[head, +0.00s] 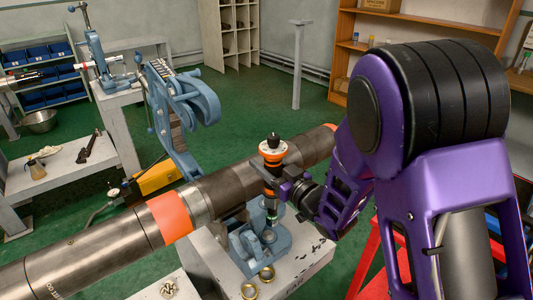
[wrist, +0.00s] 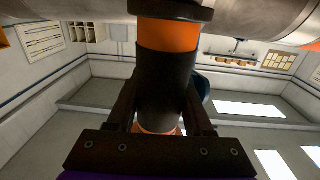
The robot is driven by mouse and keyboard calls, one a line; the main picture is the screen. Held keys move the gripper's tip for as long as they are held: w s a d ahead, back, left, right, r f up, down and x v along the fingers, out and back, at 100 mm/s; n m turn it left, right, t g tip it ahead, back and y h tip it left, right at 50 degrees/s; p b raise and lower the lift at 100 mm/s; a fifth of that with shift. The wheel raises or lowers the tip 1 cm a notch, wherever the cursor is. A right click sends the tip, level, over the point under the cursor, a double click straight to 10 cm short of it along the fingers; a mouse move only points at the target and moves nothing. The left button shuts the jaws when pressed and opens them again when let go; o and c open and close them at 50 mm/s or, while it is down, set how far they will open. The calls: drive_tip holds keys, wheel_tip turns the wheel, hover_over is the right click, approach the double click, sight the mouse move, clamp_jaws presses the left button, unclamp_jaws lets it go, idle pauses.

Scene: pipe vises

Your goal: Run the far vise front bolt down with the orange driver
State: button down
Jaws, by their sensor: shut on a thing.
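The orange driver (head: 272,152) stands upright beside the long steel pipe (head: 235,185), with a black knob on its orange-and-white top. My gripper (head: 278,190) is shut on its dark body. In the wrist view, the two dark fingers of my gripper (wrist: 158,115) close on both sides of the driver (wrist: 166,75), which shows orange bands. Its lower end points down at the blue vise base (head: 262,247) on a pale pedestal, over the front bolt area. I cannot tell whether the tip touches the bolt; the bolt head is not clear.
Brass rings (head: 267,273) lie on the pedestal. A blue vise yoke (head: 182,95) stands open behind the pipe. Another blue vise (head: 97,50) is at far left. A grey bench (head: 68,168) holds small tools. The pipe passes close beside my gripper.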

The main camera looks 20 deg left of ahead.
drive_tip(key=shift+s+a+r+n+g, duration=0.2)
drive_tip(key=shift+s+a+n+g, duration=0.15)
drive_tip(key=shift+a, duration=0.25)
drive_tip(key=shift+w+f+y+b, duration=0.15)
drive_tip(key=shift+y+b, duration=0.15)
drive_tip(key=shift+b, duration=0.3)
drive_tip(key=shift+f+b, duration=0.95)
drive_tip(key=shift+f, duration=0.75)
drive_tip(key=shift+f, duration=0.2)
drive_tip(key=shift+d+f, duration=0.1)
drive_tip(key=shift+f, duration=1.45)
idle(1.3)
